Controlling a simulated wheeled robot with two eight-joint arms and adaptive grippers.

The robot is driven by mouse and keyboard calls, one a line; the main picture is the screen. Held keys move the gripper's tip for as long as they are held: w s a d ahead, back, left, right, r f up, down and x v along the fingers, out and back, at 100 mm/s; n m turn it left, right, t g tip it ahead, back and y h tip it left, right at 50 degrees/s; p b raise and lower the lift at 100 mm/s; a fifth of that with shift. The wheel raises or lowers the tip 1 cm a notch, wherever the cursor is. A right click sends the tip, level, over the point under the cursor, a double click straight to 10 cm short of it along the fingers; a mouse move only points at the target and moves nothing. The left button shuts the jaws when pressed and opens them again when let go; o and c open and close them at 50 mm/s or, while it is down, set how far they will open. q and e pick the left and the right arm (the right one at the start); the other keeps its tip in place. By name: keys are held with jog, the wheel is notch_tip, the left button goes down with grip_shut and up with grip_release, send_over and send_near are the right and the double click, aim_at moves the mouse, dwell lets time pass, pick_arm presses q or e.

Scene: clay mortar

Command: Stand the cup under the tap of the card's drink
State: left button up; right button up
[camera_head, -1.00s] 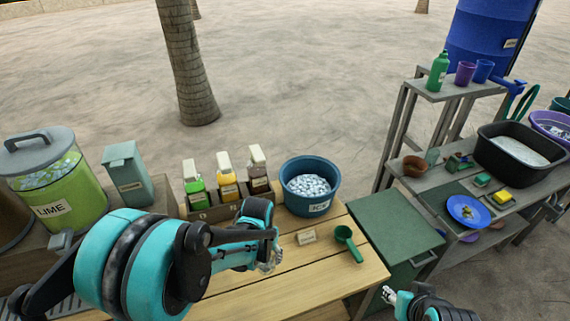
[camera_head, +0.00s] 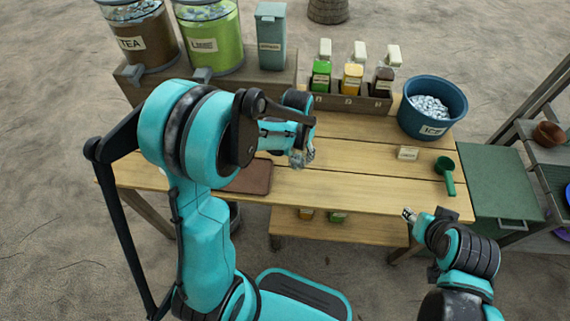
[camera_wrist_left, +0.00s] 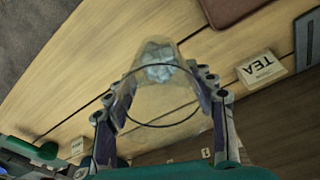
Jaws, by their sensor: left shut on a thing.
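My left gripper (camera_head: 303,155) is shut on a clear cup (camera_wrist_left: 125,105), above the wooden table. The wrist view shows pale ice (camera_wrist_left: 158,65) in the cup, with its fingers (camera_wrist_left: 160,110) on either side. A card reading TEA (camera_wrist_left: 260,68) lies on the table there, upside down in the picture; my left arm seems to hide it in the head view. The tea dispenser (camera_head: 132,42) and lime dispenser (camera_head: 210,42) stand at the back left, each with a grey tap (camera_head: 202,75) low in front. My right gripper (camera_head: 408,215) is at the table's front right; its fingers are too small to judge.
A grey-green canister (camera_head: 271,38) stands right of the dispensers. Several bottles (camera_head: 352,78) stand in a wooden rack. A blue ice tub (camera_head: 432,95), small card (camera_head: 408,153) and green scoop (camera_head: 446,172) are at the right. A brown mat (camera_head: 250,178) lies near the front edge.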

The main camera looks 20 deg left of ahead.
pick_arm(q)
jog(key=a+f+b, duration=0.1)
jog(key=f, duration=0.1)
jog(key=a+f+b, duration=0.1)
jog(key=f, duration=0.1)
jog(key=a+f, duration=0.1)
jog(key=f, duration=0.1)
jog(key=shift+a+f+b, duration=0.1)
jog(key=shift+a+b, duration=0.05)
jog(key=shift+b, duration=0.25)
jog(key=o, duration=1.2)
